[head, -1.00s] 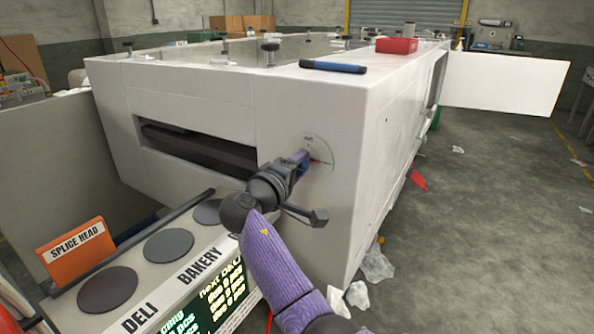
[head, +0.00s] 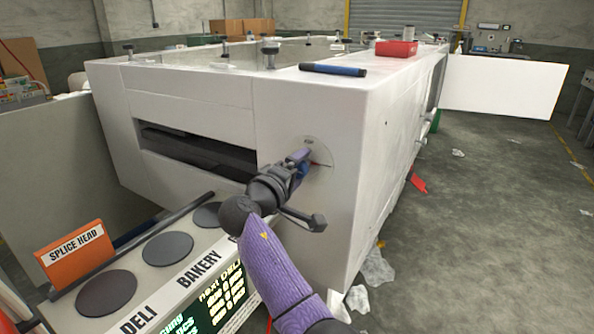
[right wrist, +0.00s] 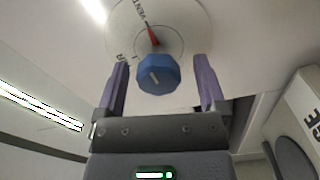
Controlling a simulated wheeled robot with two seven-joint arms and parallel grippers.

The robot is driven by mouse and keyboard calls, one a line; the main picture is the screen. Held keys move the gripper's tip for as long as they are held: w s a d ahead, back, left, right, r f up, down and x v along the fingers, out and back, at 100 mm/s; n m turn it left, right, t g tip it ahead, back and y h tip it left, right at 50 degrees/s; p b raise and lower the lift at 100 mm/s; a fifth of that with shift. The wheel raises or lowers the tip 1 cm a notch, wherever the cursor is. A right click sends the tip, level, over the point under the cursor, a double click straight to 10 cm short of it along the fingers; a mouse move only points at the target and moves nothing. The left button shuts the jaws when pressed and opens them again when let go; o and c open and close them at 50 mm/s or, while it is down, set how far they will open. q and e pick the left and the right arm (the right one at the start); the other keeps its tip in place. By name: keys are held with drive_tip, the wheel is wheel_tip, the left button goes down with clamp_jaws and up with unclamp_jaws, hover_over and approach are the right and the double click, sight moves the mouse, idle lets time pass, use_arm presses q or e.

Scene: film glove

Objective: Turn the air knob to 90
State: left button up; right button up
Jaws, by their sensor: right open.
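My right gripper (right wrist: 161,88) is open, with one purple finger on each side of the knob and gaps showing. In the head view my right gripper (head: 299,162) covers most of the knob. My left gripper is out of view.
The white machine (head: 310,105) has a dark slot left of the dial. Below it a panel (head: 60,297) carries dark round pads and an orange "SPLICE HEAD" sign (head: 76,252). A blue-and-black tool (head: 333,69) and red tray (head: 396,48) lie on top.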

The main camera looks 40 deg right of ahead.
use_arm(q)
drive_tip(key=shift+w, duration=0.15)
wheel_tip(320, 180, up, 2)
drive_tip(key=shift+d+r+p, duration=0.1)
drive_tip(key=shift+p, duration=1.05)
use_arm(e)
drive_tip(key=v, duration=1)
